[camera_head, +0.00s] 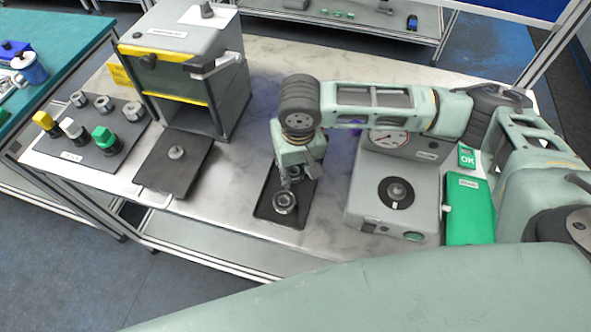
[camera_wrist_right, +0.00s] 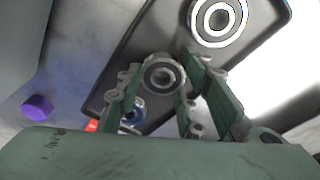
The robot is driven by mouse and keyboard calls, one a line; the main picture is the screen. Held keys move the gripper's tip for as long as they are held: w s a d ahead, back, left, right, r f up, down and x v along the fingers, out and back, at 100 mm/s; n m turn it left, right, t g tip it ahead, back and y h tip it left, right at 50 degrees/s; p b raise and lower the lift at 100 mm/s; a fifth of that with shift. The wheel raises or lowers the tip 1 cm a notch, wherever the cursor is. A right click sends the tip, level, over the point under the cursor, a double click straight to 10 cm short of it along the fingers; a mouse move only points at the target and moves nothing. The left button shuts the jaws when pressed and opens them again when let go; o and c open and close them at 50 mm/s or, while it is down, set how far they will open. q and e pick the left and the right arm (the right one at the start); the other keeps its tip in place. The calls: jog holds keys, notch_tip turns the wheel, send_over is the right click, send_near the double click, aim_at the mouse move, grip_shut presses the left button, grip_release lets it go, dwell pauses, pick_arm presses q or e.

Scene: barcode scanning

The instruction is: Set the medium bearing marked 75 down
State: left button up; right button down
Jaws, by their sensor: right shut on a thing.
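My right gripper (camera_head: 292,178) points down over a dark tray (camera_head: 305,209) on the light table. It is shut on a medium ring-shaped bearing (camera_wrist_right: 163,74), held between the green fingers in the right wrist view. I cannot read a mark on it, and I cannot tell whether it touches the tray. A larger bearing (camera_head: 285,201) lies on the tray's near part and also shows at the top of the right wrist view (camera_wrist_right: 218,17). A smaller ring (camera_wrist_right: 132,109) shows on the tray past the fingers. My left gripper is not in view.
A grey gauge machine (camera_head: 370,213) and a green case (camera_head: 470,210) stand right of the tray. A grey box with a yellow edge (camera_head: 190,50) and a dark plate with a knob (camera_head: 160,178) are on the left. Farther left is a board with several nuts and bolts (camera_head: 90,150).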

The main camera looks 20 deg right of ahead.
aim_at(297, 177)
jog(key=c, duration=1.2)
grip_release()
jog(key=shift+r, duration=0.1)
notch_tip(297, 177, up, 12)
jog(key=s+b, duration=0.1)
jog(key=shift+s, duration=0.25)
